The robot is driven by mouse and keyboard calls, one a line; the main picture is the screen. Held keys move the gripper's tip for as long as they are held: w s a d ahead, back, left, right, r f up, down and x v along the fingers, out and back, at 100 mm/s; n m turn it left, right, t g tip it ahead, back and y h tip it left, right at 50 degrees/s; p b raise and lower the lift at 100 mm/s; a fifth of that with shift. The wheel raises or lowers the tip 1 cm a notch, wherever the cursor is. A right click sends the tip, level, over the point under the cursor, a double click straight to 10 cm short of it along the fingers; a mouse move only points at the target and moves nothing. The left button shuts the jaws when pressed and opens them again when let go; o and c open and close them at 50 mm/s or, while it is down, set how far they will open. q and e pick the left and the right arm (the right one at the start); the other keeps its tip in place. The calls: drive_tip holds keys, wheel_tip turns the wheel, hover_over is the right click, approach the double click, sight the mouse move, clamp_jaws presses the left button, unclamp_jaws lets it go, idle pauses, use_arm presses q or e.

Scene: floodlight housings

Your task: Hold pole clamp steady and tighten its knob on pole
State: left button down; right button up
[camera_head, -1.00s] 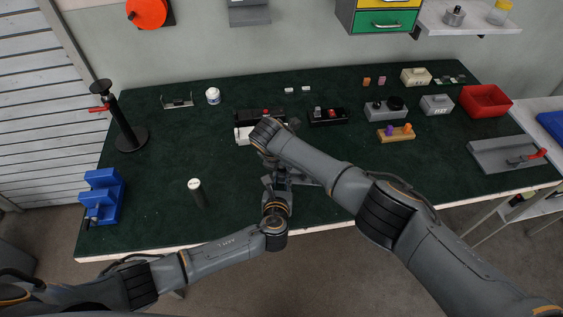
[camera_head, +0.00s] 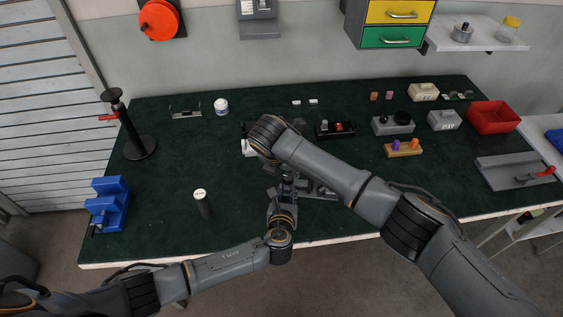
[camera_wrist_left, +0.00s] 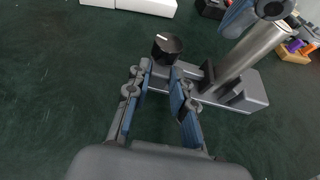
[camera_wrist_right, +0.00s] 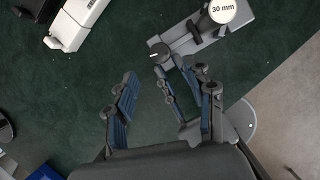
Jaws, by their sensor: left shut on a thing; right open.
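The grey pole clamp with its black knob (camera_wrist_left: 167,48) stands around the foot of a pole (camera_wrist_left: 255,50) on a grey base (camera_wrist_left: 245,98). The knob (camera_wrist_right: 158,52) and the pole's white top marked "30 mm" (camera_wrist_right: 222,10) show in the right wrist view. My left gripper (camera_wrist_left: 162,72) is shut on the clamp just below the knob; the exact contact is hard to see. My right gripper (camera_wrist_right: 160,78) is open and empty, just short of the knob. In the head view my right arm hides most of the clamp and pole.
A dark cylinder with a white top (camera_head: 202,203) and a blue block (camera_head: 107,205) stand on the left of the green bench. A black stand (camera_head: 138,148) is behind them. Small boxes and a red bin (camera_head: 494,117) lie right.

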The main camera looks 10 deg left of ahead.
sight(288, 176)
drive_tip(key=v, duration=0.5)
drive_tip(key=w+f+n, duration=0.1)
drive_tip(key=f, duration=0.2)
drive_tip(key=w+f+n+y, duration=0.1)
drive_tip(key=w+f+n, duration=0.1)
drive_tip(key=f, duration=0.2)
drive_tip(key=w+d+f+n+y, duration=0.1)
drive_tip(key=f+n, duration=0.1)
drive_tip(key=f, duration=0.2)
drive_tip(key=shift+w+d+f, duration=0.1)
drive_tip(key=shift+w, duration=0.2)
idle(0.4)
clamp_jaws()
drive_tip(key=m+h, duration=0.1)
drive_tip(key=m, duration=0.3)
drive_tip(key=shift+h, duration=0.4)
